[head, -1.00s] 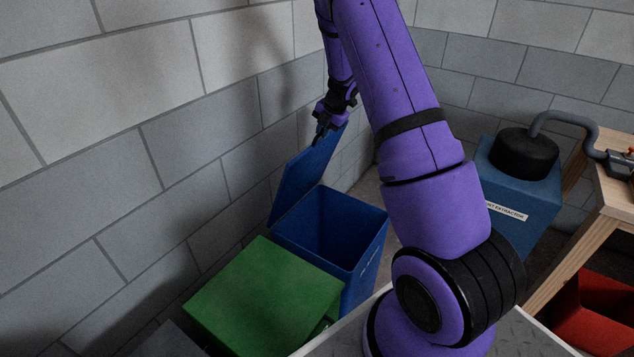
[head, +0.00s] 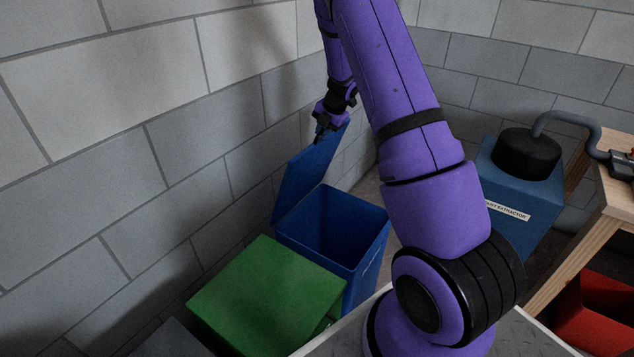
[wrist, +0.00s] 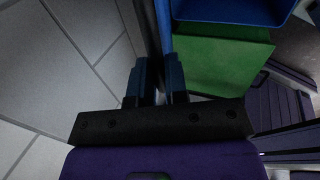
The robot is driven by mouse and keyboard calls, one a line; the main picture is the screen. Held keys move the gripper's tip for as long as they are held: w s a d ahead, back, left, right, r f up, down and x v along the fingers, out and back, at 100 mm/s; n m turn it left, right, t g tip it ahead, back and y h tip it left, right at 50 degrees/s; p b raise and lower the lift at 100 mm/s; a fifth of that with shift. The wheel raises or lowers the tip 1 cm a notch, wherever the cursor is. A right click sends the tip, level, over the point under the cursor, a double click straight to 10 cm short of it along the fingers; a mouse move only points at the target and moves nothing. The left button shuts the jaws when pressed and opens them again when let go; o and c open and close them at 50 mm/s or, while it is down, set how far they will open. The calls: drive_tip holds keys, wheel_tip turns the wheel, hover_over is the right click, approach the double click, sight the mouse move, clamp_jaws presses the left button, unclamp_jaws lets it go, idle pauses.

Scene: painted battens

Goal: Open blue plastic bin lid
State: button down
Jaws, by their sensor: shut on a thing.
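The blue plastic bin (head: 335,235) stands by the grey block wall in the head view, and its inside shows dark and open from above. Its lid (head: 306,178) is raised and tilted up on the wall side. My gripper (head: 321,136) is at the lid's upper edge, shut on it. In the wrist view the gripper's fingers (wrist: 157,80) sit on either side of the lid's thin blue edge (wrist: 166,35). The bin's rim (wrist: 235,22) shows at the top right there.
A green bin (head: 262,295) with a shut lid stands in front of the blue bin. The block wall (head: 180,150) is close on the left. A blue dust extractor (head: 515,210), a wooden bench (head: 606,205) and a red bin (head: 598,318) stand to the right.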

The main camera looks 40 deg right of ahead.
drive_tip(key=c, duration=1.4)
unclamp_jaws()
drive_tip(key=shift+a, duration=0.2)
drive_tip(key=shift+d, duration=0.1)
drive_tip(key=shift+s+r, duration=0.1)
drive_tip(key=shift+r, duration=0.15)
drive_tip(key=v, duration=0.7)
drive_tip(key=shift+s+r, duration=0.15)
drive_tip(key=shift+r, duration=0.05)
drive_tip(key=shift+d, duration=0.1)
